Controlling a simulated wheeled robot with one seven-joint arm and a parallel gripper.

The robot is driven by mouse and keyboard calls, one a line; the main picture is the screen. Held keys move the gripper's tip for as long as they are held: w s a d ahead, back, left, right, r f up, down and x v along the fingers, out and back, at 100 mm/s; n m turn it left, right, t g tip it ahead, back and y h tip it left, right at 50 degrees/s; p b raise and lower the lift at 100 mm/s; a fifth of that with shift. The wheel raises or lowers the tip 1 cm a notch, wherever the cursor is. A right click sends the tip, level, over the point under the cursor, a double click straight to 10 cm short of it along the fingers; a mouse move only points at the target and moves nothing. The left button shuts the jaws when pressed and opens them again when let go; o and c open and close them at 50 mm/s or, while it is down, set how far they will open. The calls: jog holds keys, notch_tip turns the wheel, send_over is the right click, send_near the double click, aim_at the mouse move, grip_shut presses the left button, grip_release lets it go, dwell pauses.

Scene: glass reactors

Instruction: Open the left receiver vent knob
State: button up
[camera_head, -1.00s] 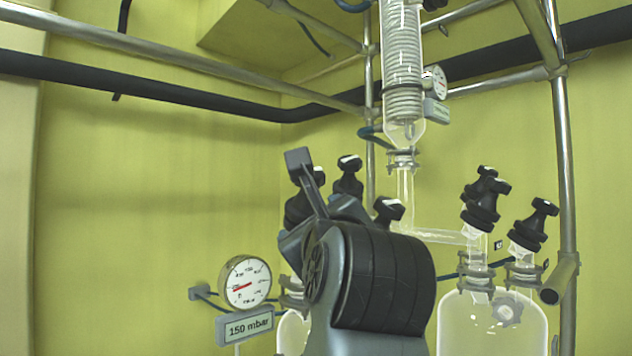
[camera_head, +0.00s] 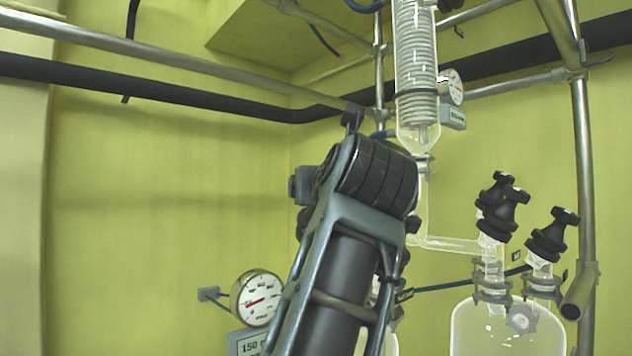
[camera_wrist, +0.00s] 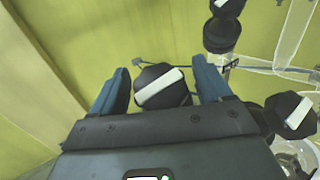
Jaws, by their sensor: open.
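In the wrist view my gripper (camera_wrist: 160,85) is open, with one blue finger on each side of a black knob (camera_wrist: 150,74) that has a white bar across its top. The bar is slightly tilted. The knob sits between the fingers, with a small gap visible on each side; I see no clear contact. It appears to be a left receiver knob, but its label and stem are hidden. In the head view my arm covers most of the left receiver (camera_head: 391,343) and its knobs.
Another black knob (camera_wrist: 222,32) stands above right in the wrist view, and one more (camera_wrist: 290,112) at right. In the head view the right glass receiver (camera_head: 510,335), condenser (camera_head: 416,60), metal frame pole (camera_head: 583,170) and pressure gauge (camera_head: 257,298) surround the arm.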

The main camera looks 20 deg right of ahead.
jog(key=shift+w+d, duration=0.1)
jog(key=shift+w, duration=0.5)
jog(key=c, duration=1)
jog(key=shift+o, duration=0.2)
jog(key=shift+n+y, duration=0.5)
